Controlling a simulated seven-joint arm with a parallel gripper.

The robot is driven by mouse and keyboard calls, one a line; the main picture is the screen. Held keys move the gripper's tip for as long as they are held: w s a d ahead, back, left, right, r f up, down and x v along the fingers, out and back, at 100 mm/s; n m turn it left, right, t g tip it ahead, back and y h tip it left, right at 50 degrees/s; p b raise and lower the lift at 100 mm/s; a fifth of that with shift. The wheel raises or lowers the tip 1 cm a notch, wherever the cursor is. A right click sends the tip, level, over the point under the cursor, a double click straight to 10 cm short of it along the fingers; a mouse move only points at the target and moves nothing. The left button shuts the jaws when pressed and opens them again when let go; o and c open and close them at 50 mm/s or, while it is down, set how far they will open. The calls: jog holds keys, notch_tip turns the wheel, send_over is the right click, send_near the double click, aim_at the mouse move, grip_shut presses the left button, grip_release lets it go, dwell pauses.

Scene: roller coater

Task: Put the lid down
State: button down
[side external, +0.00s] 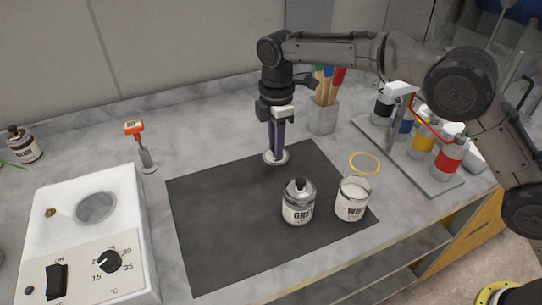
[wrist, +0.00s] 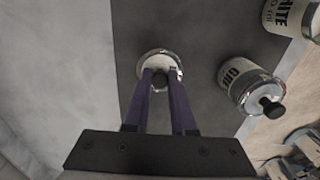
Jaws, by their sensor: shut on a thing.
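In the wrist view the lid (wrist: 158,57) lies flat under the fingertips (wrist: 161,76), over the mat's edge area. I cannot tell whether it touches the surface. An open jar with a white label (side external: 351,204) stands on the mat's right side, with pale contents. Left of it stands a grey-labelled jar (side external: 298,207) with its knobbed lid on.
A yellow ring (side external: 365,163) lies right of the mat. A rack of colored bottles (side external: 433,181) is at the right. A white heater unit (side external: 120,235) is at the left. The mat's left and middle are clear.

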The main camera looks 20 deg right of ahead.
aim_at(271, 154)
jog(key=shift+w+a+f, duration=0.2)
jog(key=shift+w+f, duration=0.15)
jog(key=shift+f, duration=0.15)
jog(key=shift+w+a+f, duration=0.2)
jog(key=shift+w+f, duration=0.15)
jog(key=shift+f, duration=1.5)
jog(key=shift+f, duration=0.15)
jog(key=c, duration=0.8)
grip_release()
jog(key=shift+o, duration=0.2)
notch_tip(271, 154, up, 11)
jog(key=shift+r, duration=0.65)
